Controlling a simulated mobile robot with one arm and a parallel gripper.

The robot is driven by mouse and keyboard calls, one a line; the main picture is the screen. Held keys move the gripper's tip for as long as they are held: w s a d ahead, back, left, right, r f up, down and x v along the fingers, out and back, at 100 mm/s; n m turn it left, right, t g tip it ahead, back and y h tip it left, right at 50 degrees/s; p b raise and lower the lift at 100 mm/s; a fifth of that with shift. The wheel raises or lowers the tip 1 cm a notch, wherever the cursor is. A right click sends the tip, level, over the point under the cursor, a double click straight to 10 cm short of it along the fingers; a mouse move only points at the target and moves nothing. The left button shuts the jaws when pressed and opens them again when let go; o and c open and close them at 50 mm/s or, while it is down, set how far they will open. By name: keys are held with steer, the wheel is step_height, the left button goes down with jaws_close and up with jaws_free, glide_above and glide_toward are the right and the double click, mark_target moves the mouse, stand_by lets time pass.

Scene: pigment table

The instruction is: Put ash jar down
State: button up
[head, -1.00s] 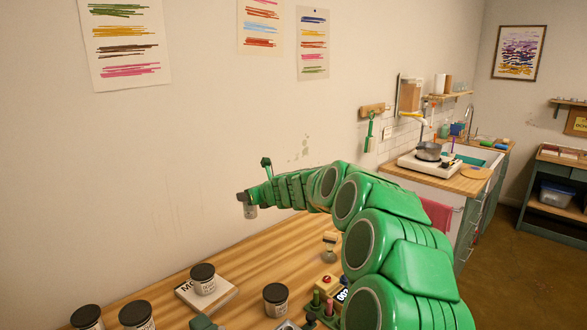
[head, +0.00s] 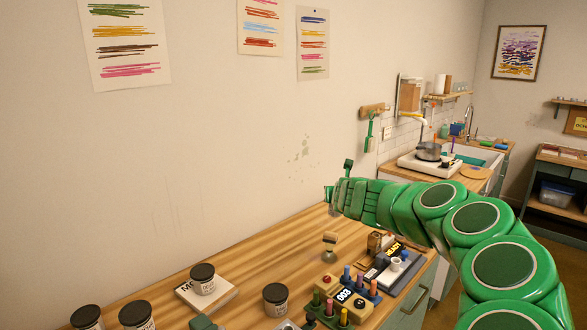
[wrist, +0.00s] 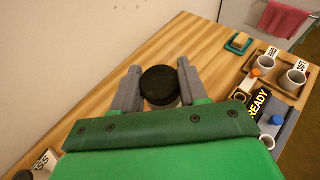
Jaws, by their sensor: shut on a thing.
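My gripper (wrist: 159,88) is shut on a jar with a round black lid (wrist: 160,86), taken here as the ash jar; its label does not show. The grey fingers stand on either side of the lid. In the head view my gripper (head: 331,198) is beyond the middle of the wooden table (head: 270,254), towards its far end, with little of the jar visible. The table top shows around the jar in the wrist view. I cannot tell whether the jar's base touches the wood.
Several black-lidded jars stand at the near left, one (head: 203,280) on a block and one (head: 275,300) by the marker rack (head: 344,297). A tray with labelled cups (wrist: 295,77) and a teal item (wrist: 238,43) lie right of my gripper. Wood left of it is clear.

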steer(key=s+d+f+n+y, duration=0.35)
steer(key=s+d, duration=0.45)
steer(key=s, duration=0.5)
steer(key=s+f+m+h, duration=0.4)
steer(key=s+f, duration=0.2)
steer(key=shift+s+d, duration=0.2)
steer(key=shift+d, duration=0.05)
stand_by(0.6)
